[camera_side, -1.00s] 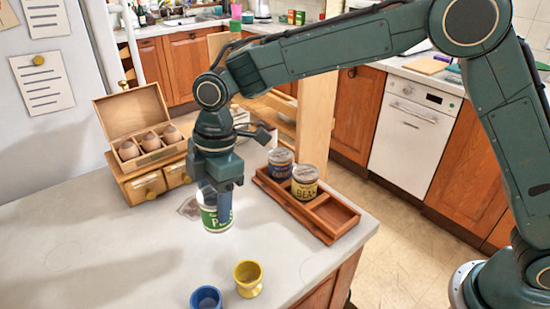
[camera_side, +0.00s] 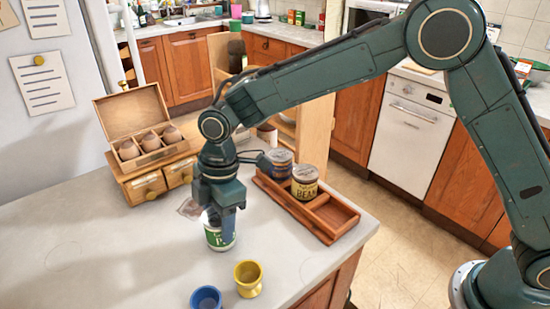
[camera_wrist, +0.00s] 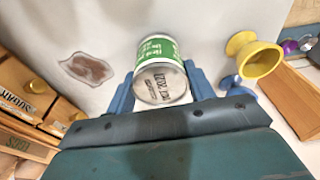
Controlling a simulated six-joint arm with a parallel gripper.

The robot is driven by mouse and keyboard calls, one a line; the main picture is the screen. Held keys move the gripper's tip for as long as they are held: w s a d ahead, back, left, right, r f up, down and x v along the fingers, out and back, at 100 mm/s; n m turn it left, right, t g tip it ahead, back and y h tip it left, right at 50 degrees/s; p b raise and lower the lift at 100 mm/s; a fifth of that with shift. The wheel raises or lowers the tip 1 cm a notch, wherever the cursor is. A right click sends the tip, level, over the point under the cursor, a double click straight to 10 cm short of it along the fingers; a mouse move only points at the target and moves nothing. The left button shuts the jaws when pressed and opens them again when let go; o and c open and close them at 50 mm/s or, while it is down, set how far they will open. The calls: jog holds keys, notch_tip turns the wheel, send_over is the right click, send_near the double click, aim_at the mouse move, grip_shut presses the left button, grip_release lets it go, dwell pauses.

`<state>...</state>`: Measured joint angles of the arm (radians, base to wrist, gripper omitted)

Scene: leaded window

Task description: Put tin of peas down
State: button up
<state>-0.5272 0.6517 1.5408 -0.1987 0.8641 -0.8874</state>
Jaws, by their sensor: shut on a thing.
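The tin of peas (camera_side: 221,238), green and white with a bare metal lid, is in my gripper (camera_side: 220,224). My gripper points down and is shut around its upper part. In the wrist view the tin (camera_wrist: 160,50) sits between the two blue fingers (camera_wrist: 162,92), its lid toward the camera. The tin is upright or nearly so, over the open grey counter (camera_side: 90,255). I cannot tell whether its base touches the counter.
A yellow egg cup (camera_side: 248,279) and blue cup (camera_side: 206,299) stand in front. A wooden egg box on drawers (camera_side: 150,185) stands behind left. The counter's left is clear.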

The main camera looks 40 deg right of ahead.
jog(key=shift+f, duration=0.1)
jog(key=o, duration=1.1)
jog(key=shift+o, duration=0.2)
notch_tip(320, 180, up, 12)
jog(key=d, duration=0.1)
jog(key=shift+d, duration=0.4)
